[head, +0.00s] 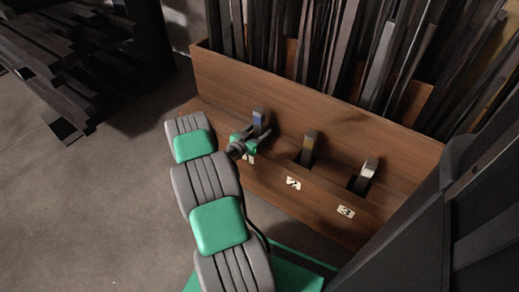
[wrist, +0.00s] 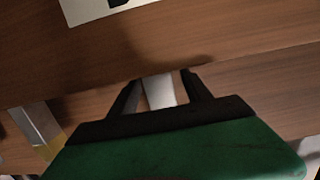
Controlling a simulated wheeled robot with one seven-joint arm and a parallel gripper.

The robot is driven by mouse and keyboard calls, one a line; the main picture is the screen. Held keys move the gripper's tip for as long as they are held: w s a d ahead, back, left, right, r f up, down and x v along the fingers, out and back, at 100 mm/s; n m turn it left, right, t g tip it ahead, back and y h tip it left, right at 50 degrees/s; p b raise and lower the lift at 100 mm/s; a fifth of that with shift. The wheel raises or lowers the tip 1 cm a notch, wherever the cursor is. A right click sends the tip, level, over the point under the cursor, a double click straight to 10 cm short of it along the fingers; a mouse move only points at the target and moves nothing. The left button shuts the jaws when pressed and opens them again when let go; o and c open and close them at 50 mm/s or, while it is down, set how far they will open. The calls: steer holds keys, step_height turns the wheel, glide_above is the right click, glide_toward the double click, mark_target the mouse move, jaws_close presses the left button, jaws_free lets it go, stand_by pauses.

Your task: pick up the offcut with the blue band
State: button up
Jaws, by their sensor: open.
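The offcut with the blue band (head: 260,118) is a short metal bar standing up from the leftmost slot of a wooden rack (head: 240,78). My gripper (head: 246,140) is beside it, partly covering its lower part in the head view. In the wrist view my gripper (wrist: 160,88) is open, with a pale grey bar (wrist: 160,92) between its dark fingers and a gap on each side. Its band is hidden there by the gripper body.
An offcut with a yellow band (head: 309,143) and one with a pale top (head: 368,170) stand in slots to the right, with number labels (head: 294,183) in front. Long dark bars (head: 335,45) lean behind the rack. Bare floor (head: 90,200) lies at left.

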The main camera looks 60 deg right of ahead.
jaws_close()
stand_by(0.5)
stand_by(0.8)
steer(key=shift+r, duration=0.1)
